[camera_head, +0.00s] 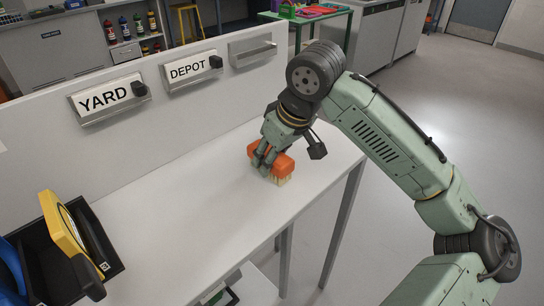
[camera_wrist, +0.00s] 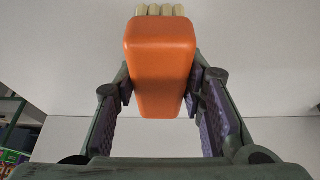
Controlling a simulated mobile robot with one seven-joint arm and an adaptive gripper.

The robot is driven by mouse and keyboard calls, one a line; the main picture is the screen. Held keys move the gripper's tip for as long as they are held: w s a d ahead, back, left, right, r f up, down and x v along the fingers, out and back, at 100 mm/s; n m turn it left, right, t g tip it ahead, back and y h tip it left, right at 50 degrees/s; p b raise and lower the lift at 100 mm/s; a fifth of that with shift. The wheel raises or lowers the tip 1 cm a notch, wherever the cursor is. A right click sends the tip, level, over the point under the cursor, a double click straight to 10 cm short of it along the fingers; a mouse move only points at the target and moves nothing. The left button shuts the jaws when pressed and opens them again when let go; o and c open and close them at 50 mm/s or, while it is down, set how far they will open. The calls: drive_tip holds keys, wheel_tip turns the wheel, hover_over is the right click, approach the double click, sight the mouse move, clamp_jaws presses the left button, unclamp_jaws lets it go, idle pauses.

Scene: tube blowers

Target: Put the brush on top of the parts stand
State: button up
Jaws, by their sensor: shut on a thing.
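The brush (camera_head: 285,166) has an orange block and pale bristles. It is at the right end of the white tabletop, bristles down; I cannot tell whether they touch the surface. My gripper (camera_head: 265,156) comes down over it with its fingers closed on its sides. In the wrist view the orange block of the brush (camera_wrist: 161,60) sits between both fingers of my gripper (camera_wrist: 160,88), with the bristle tufts at the top edge. I cannot pick out the parts stand for certain in either view.
A white table (camera_head: 175,235) has a back panel with YARD (camera_head: 105,96) and DEPOT (camera_head: 190,68) plates and an empty holder (camera_head: 253,50). A black tray (camera_head: 105,254) with a yellow-framed item (camera_head: 62,232) is at left. The table's middle is clear.

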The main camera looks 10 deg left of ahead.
drive_tip(key=shift+f, duration=0.4)
drive_tip(key=o, duration=1)
drive_tip(key=shift+f, duration=0.1)
drive_tip(key=b+v, duration=0.1)
drive_tip(key=v, duration=1.1)
